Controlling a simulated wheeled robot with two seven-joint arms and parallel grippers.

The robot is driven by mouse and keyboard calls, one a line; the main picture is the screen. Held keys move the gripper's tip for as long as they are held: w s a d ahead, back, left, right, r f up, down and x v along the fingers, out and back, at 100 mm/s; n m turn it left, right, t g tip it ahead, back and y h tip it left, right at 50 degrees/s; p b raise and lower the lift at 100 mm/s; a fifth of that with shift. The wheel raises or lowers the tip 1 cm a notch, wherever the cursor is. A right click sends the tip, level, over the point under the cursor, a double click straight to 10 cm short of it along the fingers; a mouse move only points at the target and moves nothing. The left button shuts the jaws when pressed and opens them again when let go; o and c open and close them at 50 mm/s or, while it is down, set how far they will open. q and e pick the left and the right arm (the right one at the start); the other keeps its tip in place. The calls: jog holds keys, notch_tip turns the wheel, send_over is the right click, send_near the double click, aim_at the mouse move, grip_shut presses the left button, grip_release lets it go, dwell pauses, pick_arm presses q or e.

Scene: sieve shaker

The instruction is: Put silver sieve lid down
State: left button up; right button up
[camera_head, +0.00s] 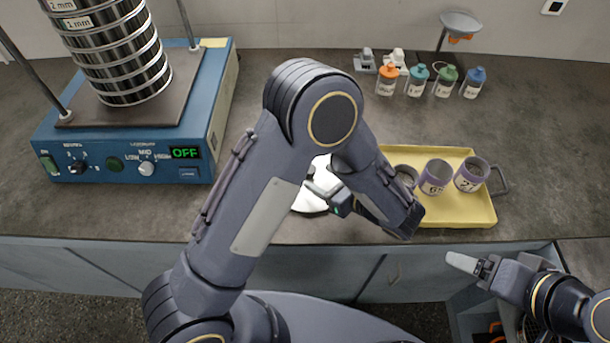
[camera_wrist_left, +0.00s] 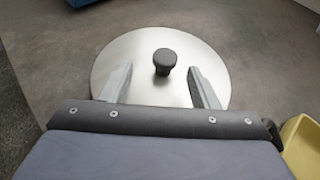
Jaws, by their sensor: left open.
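The silver sieve lid (camera_wrist_left: 135,52) lies flat on the grey counter, a round disc with a black knob (camera_wrist_left: 165,62) in its middle. In the head view the lid (camera_head: 307,203) is mostly hidden behind my left arm. My left gripper (camera_head: 319,188) is over the lid. In the left wrist view this gripper (camera_wrist_left: 161,86) is open, its two fingers apart over the lid, with the knob just beyond their tips, between their lines. It holds nothing. My right gripper (camera_head: 466,264) is at the lower right, in front of the counter edge; whether its fingers are apart does not show.
A blue sieve shaker (camera_head: 130,150) with a sieve stack (camera_head: 115,55) stands at the left, reading OFF. A yellow tray (camera_head: 460,215) with several mugs is right of the lid. Several small bottles (camera_head: 415,80) stand at the back. The counter between shaker and lid is clear.

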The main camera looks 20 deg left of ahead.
pick_arm(q)
jog(key=x, duration=0.3)
jog(key=p+x, duration=0.1)
jog(key=x, duration=0.2)
jog(key=shift+w+f, duration=0.15)
jog(key=shift+w, duration=0.2)
jog(key=shift+c, duration=0.3)
grip_shut()
